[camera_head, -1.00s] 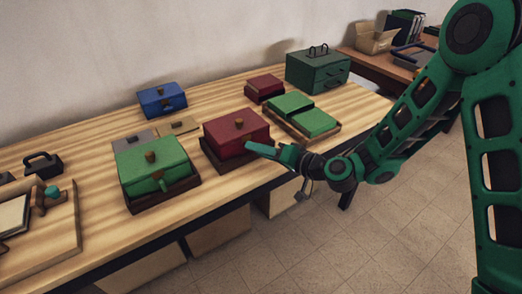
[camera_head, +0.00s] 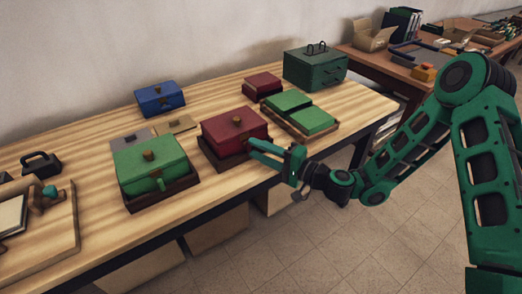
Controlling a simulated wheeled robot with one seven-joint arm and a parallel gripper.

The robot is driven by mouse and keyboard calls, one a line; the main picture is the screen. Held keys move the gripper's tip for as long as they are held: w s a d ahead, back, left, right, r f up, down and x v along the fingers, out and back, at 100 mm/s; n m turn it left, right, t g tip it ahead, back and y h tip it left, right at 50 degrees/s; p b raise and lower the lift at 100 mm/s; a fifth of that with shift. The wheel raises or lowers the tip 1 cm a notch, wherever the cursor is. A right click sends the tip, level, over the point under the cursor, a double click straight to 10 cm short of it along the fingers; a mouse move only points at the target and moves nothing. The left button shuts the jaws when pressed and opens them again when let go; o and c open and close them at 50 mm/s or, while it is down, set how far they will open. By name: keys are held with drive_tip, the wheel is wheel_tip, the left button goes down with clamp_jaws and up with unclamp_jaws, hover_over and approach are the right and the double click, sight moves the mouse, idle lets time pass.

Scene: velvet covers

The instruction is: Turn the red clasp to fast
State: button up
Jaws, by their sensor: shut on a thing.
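The red velvet box (camera_head: 228,130) sits in a dark brown base (camera_head: 214,157) near the table's front edge, its lid down and a brass knob (camera_head: 236,121) on top. My gripper (camera_head: 251,146) reaches in from the right at the front face of this box. Its green fingers are shut on the red box's clasp, which is small and mostly hidden at the fingertips. I cannot tell which way the clasp is turned.
A green box (camera_head: 150,167) with its own clasp stands to the left. A tray with two green pads (camera_head: 288,101) and a smaller red box (camera_head: 262,84) lie behind to the right. A blue box (camera_head: 160,99) stands at the back. Floor is open in front.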

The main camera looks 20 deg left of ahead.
drive_tip(key=shift+f, duration=0.1)
idle(0.3)
drive_tip(key=o, duration=1.1)
drive_tip(key=v, duration=1)
drive_tip(key=shift+d, duration=0.4)
drive_tip(key=shift+s, duration=0.1)
